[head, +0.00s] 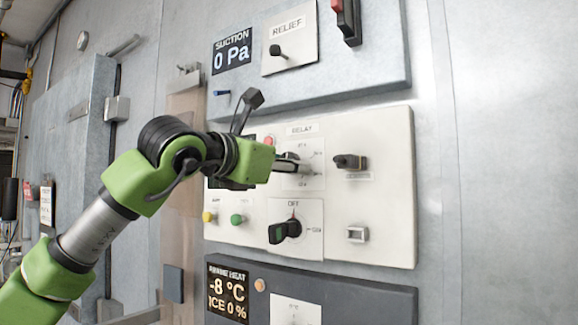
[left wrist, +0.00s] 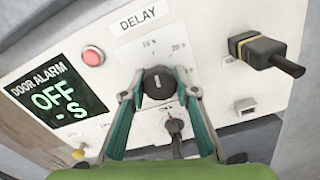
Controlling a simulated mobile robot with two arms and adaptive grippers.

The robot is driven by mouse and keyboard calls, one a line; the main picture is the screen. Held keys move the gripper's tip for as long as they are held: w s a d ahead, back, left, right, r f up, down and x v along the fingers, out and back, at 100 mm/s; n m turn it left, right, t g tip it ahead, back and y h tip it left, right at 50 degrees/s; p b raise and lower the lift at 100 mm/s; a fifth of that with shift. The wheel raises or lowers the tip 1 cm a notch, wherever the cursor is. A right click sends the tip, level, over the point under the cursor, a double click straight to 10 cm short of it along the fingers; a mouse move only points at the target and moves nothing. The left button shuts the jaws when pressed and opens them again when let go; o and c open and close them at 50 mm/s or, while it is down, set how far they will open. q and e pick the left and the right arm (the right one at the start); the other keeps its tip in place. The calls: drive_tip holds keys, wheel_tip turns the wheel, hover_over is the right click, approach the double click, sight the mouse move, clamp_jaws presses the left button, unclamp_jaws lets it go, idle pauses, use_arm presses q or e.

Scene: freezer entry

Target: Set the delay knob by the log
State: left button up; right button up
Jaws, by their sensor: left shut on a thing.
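The delay knob (left wrist: 158,85) is a round dark knob with a pale pointer mark, on a white dial plate labelled DELAY (left wrist: 140,19). Scale marks of 10 s and 20 s show above it. My left gripper (head: 297,163) is shut on the knob, with a finger on each side in the left wrist view (left wrist: 157,90). In the head view the gripper hides most of the knob. The door alarm display (left wrist: 52,95) reads OFF and - S. No readable log shows; a small white sheet (head: 46,205) hangs at far left, its text too small. My right gripper is out of view.
Below the knob is a dark switch on a plate marked OFF (head: 289,229). A dark lever (head: 350,161) juts out at right. A red button (left wrist: 93,57) is at upper left. Yellow (head: 209,217) and green (head: 238,219) buttons sit lower left. The suction display (head: 232,53) is above.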

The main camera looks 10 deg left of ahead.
use_arm(q)
drive_tip(key=m, duration=0.3)
drive_tip(key=shift+r+m, duration=0.1)
drive_tip(key=shift+m, duration=0.2)
drive_tip(key=m, duration=0.4)
drive_tip(key=shift+m, duration=0.3)
drive_tip(key=m, duration=0.4)
drive_tip(key=shift+a+p, duration=0.1)
drive_tip(key=shift+p, duration=0.3)
drive_tip(key=m+p, duration=0.1)
drive_tip(key=m, duration=0.4)
drive_tip(key=shift+r, duration=0.1)
drive_tip(key=m+p, duration=0.1)
drive_tip(key=m, duration=0.3)
drive_tip(key=shift+m, duration=0.3)
drive_tip(key=m+p, duration=0.1)
drive_tip(key=m, duration=0.3)
drive_tip(key=shift+m+p, duration=0.3)
drive_tip(key=shift+p, duration=0.05)
drive_tip(key=m+p, duration=0.1)
drive_tip(key=m, duration=0.3)
drive_tip(key=shift+d+f+m+p, duration=0.15)
drive_tip(key=shift+m+p, duration=0.2)
drive_tip(key=shift+m, duration=0.6)
drive_tip(key=shift+d+f+m+p, duration=0.1)
drive_tip(key=shift+m+p, duration=0.25)
drive_tip(key=shift+m, duration=0.6)
